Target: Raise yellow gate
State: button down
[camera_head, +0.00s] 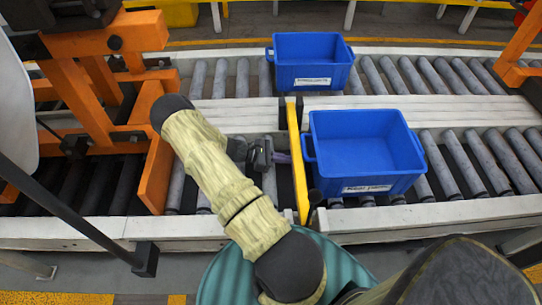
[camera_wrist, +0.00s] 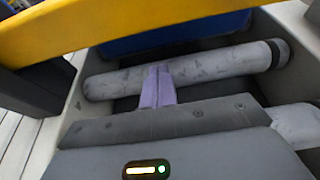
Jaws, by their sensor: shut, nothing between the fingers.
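The yellow gate (camera_head: 297,165) is a narrow bar lying across the near roller lane, just left of the near blue bin (camera_head: 365,150). In the wrist view the yellow gate (camera_wrist: 130,22) crosses the top of the picture, with a dark block at its left end. My gripper (camera_head: 283,157) is at the gate's left side, near its middle. Its pale purple fingers (camera_wrist: 158,74) are together and empty, seen over a grey roller. The fingertips appear below the bar in the wrist view. I cannot tell whether they touch the gate.
A second blue bin (camera_head: 312,80) stands on the far lane. An orange frame (camera_head: 155,175) stands close left of my arm. White rails (camera_head: 400,212) edge the lanes. Bare grey rollers (camera_head: 465,165) lie right of the near bin.

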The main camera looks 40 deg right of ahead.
aim_at(300, 141)
notch_tip(300, 141, up, 4)
jog(key=shift+p, duration=0.35)
jog(key=shift+d, duration=0.1)
